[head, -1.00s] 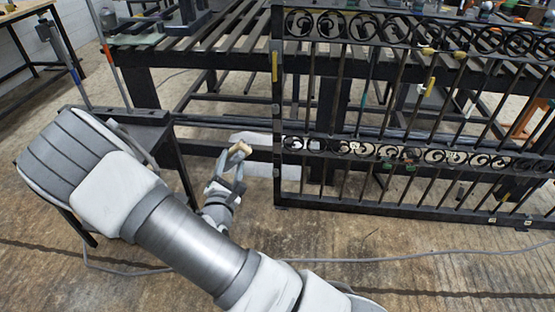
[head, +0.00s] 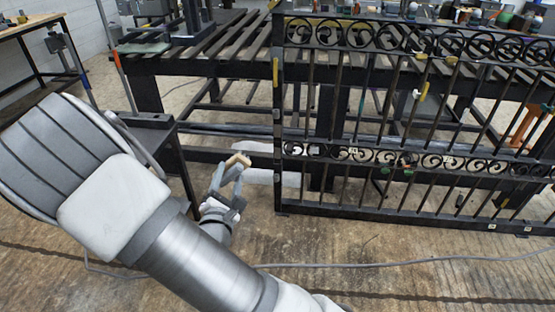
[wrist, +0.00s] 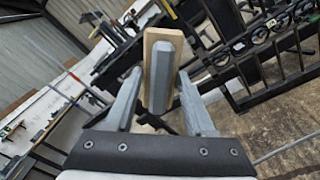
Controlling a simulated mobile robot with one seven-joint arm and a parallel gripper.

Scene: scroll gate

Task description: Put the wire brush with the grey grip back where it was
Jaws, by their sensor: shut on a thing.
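My gripper (head: 236,170) is shut on the wire brush (head: 238,160), just left of the gate's left post and apart from it. In the wrist view the brush shows its grey grip (wrist: 161,78) lying along a pale wooden back (wrist: 151,45), between the two fingers of my gripper (wrist: 160,95). Its bristles are not visible. The black scroll gate (head: 279,120) stands upright in front of the slatted bench, and it also shows at the right in the wrist view (wrist: 270,70). Where the brush was before cannot be told.
The black slatted bench (head: 190,62) stands behind the gate. A black stand (head: 150,122) is left of my gripper. Small yellow (head: 422,88) and brown (head: 405,162) things are at the gate bars. A grey cable (head: 400,262) crosses the otherwise open floor in front.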

